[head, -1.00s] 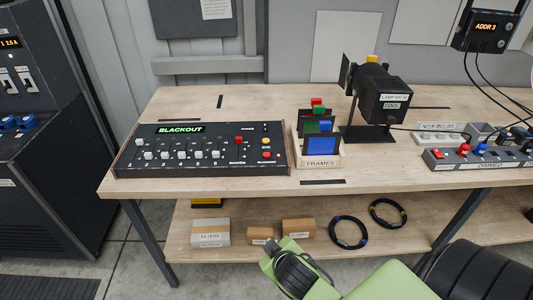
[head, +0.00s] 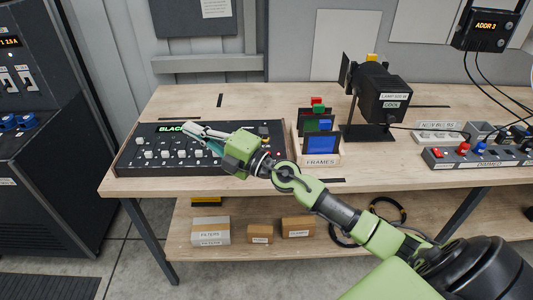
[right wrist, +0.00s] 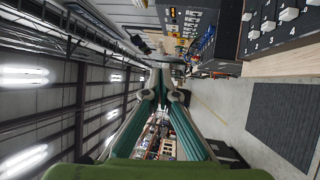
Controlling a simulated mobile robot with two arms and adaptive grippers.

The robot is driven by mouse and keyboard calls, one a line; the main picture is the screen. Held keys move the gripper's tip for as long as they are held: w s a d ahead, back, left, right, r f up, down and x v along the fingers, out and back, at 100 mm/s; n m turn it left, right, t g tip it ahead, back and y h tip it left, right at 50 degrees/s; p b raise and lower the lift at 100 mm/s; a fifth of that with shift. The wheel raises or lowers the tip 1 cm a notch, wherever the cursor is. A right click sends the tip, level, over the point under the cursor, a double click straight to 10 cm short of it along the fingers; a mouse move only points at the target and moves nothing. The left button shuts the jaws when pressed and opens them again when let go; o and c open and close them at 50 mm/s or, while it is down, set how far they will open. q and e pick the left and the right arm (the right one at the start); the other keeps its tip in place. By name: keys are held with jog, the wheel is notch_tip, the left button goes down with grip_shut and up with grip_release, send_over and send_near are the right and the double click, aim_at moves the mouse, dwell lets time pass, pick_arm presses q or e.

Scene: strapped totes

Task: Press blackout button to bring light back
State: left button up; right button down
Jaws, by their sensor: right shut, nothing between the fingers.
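The black lighting console (head: 125,162) lies on the left part of the wooden bench, with a green lit display (head: 170,129) partly covered by my gripper. My right gripper (head: 190,129) reaches in from the right above the console. It is shut and empty, its fingers pointing left over the display and upper fader area. In the right wrist view the shut fingers (right wrist: 163,72) point away from the console (right wrist: 284,24), whose corner shows at upper right. My left gripper is not in view.
A wooden frames box (head: 320,161) stands right of the console, close to my right arm. A black lamp (head: 383,95) stands behind it. A grey strip with coloured knobs (head: 478,157) lies at the right. Cardboard boxes (head: 210,231) sit on the lower shelf.

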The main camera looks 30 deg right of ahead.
jog(key=w+d+f+n+g+h, duration=0.3)
jog(key=w+d+f+n+g, duration=0.25)
jog(key=d+f, duration=0.2)
jog(key=d+f+g+h, duration=0.1)
jog(key=d+h, duration=0.2)
jog(key=d, duration=0.5)
jog(key=s+d+f+m+g+h, duration=0.1)
jog(key=d+h, duration=0.2)
jog(key=d, duration=0.6)
jog(key=shift+d+f+g, duration=0.2)
jog(key=shift+g, duration=0.15)
jog(key=shift+s+f, duration=0.1)
notch_tip(320, 180, down, 8)
jog(key=b, duration=0.4)
jog(key=shift+b, duration=0.4)
jog(key=shift+f+b, duration=0.3)
jog(key=shift+f, duration=0.05)
jog(key=shift+f+b, duration=0.4)
